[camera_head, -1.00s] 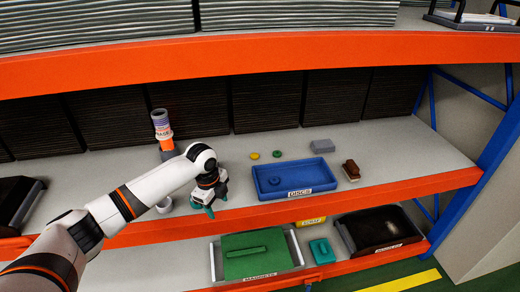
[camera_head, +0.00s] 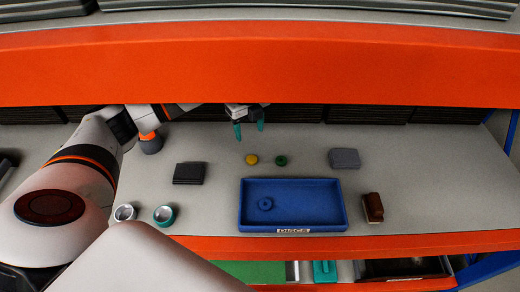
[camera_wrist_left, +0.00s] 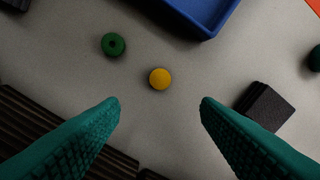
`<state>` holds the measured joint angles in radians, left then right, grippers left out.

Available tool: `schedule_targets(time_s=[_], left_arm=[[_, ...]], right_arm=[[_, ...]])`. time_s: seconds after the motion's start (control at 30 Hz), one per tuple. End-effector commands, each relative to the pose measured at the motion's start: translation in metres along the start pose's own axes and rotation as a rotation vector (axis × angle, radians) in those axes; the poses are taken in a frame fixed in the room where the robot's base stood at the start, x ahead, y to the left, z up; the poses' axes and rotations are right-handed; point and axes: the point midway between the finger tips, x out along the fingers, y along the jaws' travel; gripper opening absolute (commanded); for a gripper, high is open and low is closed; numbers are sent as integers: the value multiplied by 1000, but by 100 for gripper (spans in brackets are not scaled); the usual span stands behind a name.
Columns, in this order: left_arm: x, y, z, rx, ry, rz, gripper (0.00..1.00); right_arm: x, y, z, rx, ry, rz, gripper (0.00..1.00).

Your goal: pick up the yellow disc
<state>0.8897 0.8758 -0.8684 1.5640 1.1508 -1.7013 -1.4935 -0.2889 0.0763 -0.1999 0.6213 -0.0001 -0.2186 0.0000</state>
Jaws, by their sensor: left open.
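The yellow disc (camera_head: 252,160) lies on the grey shelf, left of a green disc (camera_head: 281,160) and behind the blue tray. My left gripper (camera_head: 249,130) is open and empty, above and behind the yellow disc, with teal fingers pointing down. In the left wrist view the yellow disc (camera_wrist_left: 160,79) lies ahead of the gap between the open fingertips (camera_wrist_left: 160,104), not between them. The green disc (camera_wrist_left: 113,45) shows beyond it to the left. My right gripper does not show.
The blue tray (camera_head: 250,222) labelled DISCS holds a blue ring-shaped disc (camera_head: 265,204). A dark block (camera_head: 189,173), a grey block (camera_head: 344,158), a brown brush-like thing (camera_head: 373,207) and two round cups (camera_head: 164,214) stand around. The upper orange shelf beam (camera_head: 260,65) hangs over the back.

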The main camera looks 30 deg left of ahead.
Motion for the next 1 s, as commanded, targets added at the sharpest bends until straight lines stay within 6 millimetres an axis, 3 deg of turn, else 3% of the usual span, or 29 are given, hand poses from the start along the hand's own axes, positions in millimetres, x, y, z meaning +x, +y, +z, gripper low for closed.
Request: schedule_targets(time_s=[0.1,0.2,0.47,0.8,1.0], left_arm=[[24,-1,1,-1,-2,-5,57],[41,-1,1,0,-2,-4,57],[63,0,1,0,0,-2,57],[107,2,6,-2,0,-2,57],[111,3,6,0,0,1,57]], right_arm=[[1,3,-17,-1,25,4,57],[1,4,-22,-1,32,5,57],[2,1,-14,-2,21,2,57],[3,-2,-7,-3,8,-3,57],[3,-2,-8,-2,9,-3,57]])
